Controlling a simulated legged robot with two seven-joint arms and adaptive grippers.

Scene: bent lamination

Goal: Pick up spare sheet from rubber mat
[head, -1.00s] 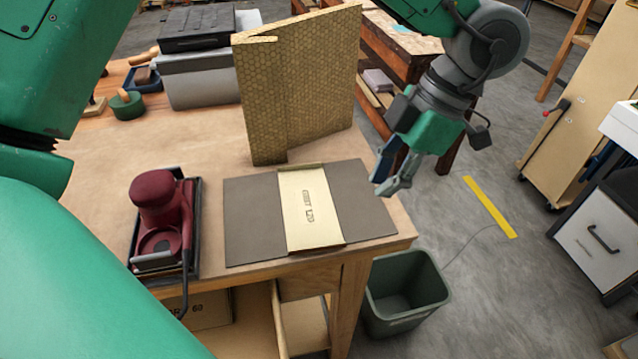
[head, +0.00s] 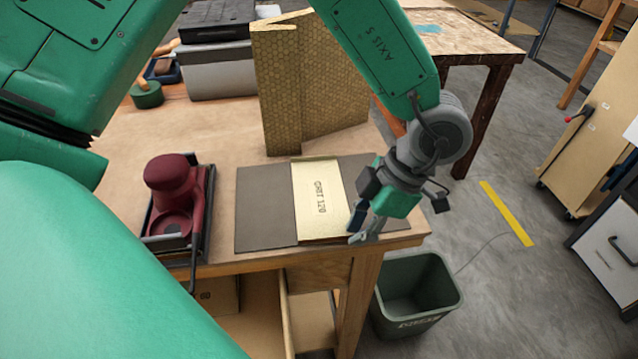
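The spare sheet (head: 318,212) is a cream rectangle printed "GRIT 120". It lies across the middle of the dark grey-brown rubber mat (head: 265,212), near the front edge of the wooden bench. Its back edge looks slightly raised. My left gripper (head: 363,238) appears at the sheet's right front corner, over the right part of the mat, fingers pointing down and towards the front. Its fingers look apart, with nothing between them. Its height above the mat is hard to tell. The gripper and wrist hide part of the mat's right side. My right gripper is not in view.
A dark red sander (head: 170,185) stands in a black tray left of the mat. A honeycomb-patterned angled panel (head: 335,105) stands upright behind the mat. A grey case (head: 220,72) is at the back left. A green bin (head: 418,290) stands on the floor below the bench's front right corner.

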